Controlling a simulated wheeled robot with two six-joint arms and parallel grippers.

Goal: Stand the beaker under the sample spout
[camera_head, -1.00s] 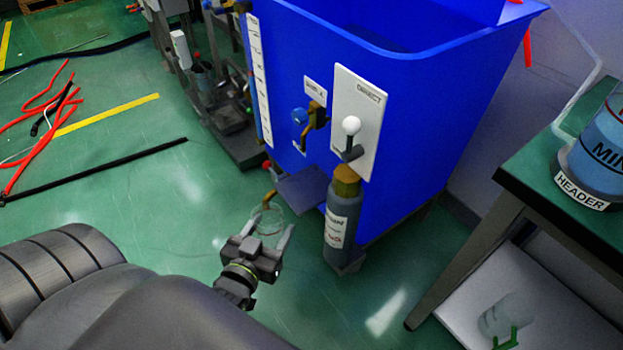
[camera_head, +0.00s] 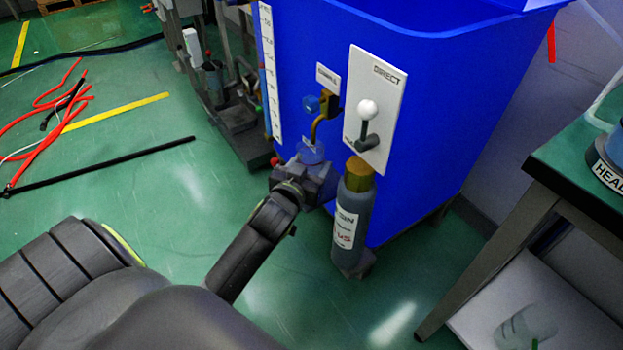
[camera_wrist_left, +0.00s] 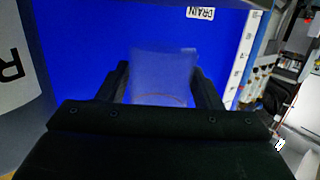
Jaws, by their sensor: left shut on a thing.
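My left gripper (camera_head: 308,166) is at the front of the blue tank, shut on a clear beaker (camera_head: 311,151). In the left wrist view the beaker (camera_wrist_left: 163,76) stands between the two fingers and looks about upright. My right gripper is not in view.
A grey bottle (camera_head: 346,225) with a brass top stands close to the right of my gripper. Above it is the DIRECT panel (camera_head: 375,108) with a white-knobbed lever. The blue tank (camera_head: 430,120) fills the space behind. Another clear vessel (camera_head: 524,326) lies on the bench's lower shelf.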

